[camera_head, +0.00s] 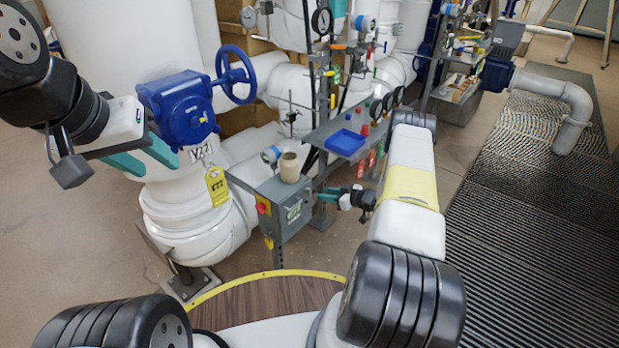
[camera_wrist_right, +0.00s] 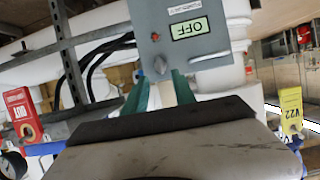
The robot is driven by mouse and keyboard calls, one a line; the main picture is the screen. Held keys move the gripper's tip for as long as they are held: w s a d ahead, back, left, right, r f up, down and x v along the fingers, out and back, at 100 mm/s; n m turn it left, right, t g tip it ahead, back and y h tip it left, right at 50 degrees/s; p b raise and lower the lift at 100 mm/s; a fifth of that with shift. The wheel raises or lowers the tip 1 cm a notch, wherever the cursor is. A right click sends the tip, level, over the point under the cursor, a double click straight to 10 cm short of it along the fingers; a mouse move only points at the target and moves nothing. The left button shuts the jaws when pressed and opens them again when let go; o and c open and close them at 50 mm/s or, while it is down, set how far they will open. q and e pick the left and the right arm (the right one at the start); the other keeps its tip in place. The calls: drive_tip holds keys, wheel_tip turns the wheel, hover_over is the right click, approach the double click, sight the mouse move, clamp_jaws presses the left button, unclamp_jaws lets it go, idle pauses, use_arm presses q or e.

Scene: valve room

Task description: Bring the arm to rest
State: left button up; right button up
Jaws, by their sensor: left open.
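My right arm (camera_head: 410,185) reaches forward over the floor from the lower right in the head view. Its gripper (camera_head: 328,198) is close to the side of the grey control box (camera_head: 283,222). My left gripper (camera_head: 150,158) is open and empty, raised at the left in front of the blue valve gearbox (camera_head: 182,108).
A beige cup (camera_head: 289,167) stands on the box. A blue tray (camera_head: 345,142) sits on the grey shelf behind my right gripper. A yellow tag (camera_head: 216,186) hangs at the white pipe. A blue handwheel (camera_head: 236,74) projects beside the gearbox. Grating floor lies open at the right.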

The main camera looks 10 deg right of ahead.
drive_tip(key=shift+s+d+r, duration=0.1)
drive_tip(key=shift+s+d, duration=0.05)
drive_tip(key=shift+s, duration=0.05)
idle(0.3)
